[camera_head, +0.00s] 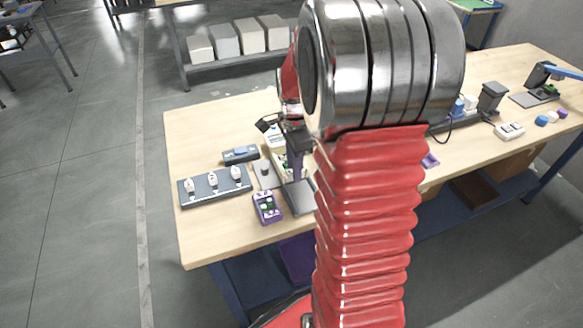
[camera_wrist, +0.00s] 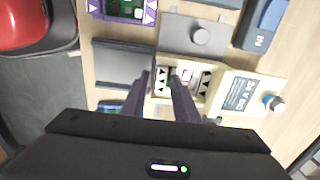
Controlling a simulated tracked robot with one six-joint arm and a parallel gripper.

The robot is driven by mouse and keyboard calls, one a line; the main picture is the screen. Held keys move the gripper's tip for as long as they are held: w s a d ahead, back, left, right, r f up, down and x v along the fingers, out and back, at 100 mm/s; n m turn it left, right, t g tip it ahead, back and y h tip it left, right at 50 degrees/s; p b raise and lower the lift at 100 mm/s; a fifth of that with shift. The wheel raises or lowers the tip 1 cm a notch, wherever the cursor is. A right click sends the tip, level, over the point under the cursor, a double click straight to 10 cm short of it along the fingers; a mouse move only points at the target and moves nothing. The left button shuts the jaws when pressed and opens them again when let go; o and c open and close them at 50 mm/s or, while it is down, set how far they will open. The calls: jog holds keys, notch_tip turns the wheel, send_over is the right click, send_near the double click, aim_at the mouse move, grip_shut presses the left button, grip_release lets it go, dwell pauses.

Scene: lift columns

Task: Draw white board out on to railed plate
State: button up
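The white board (camera_wrist: 191,77), with black triangles and a green part, sits inside the slot of a cream housing (camera_wrist: 239,96) in the wrist view. A dark grey railed plate (camera_wrist: 121,64) lies left of the housing, bare; it also shows in the head view (camera_head: 299,198). My gripper (camera_wrist: 160,75) points down at the board's end nearest the plate. Its two purple fingers stand apart with a gap between them, and the right finger covers part of the board. In the head view my gripper (camera_head: 297,168) hides much of the housing. Contact with the board cannot be told.
A grey plate with a round knob (camera_wrist: 200,36), a blue device (camera_wrist: 262,22) and a purple-framed module (camera_head: 266,207) lie close by. A dark strip with white knobs (camera_head: 214,186) is at the left. The table's front left is clear. My arm hides the table's middle.

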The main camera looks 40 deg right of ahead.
jog(key=c, duration=0.6)
jog(key=shift+s, duration=0.15)
jog(key=shift+s+a, duration=0.4)
jog(key=shift+s, duration=1.1)
jog(key=shift+s+a, duration=0.45)
jog(key=shift+s, duration=1.1)
jog(key=shift+s+a, duration=0.4)
jog(key=shift+s, duration=1.1)
jog(key=o, duration=0.8)
jog(key=shift+c, duration=0.2)
jog(key=shift+r, duration=0.1)
jog(key=shift+r, duration=2.95)
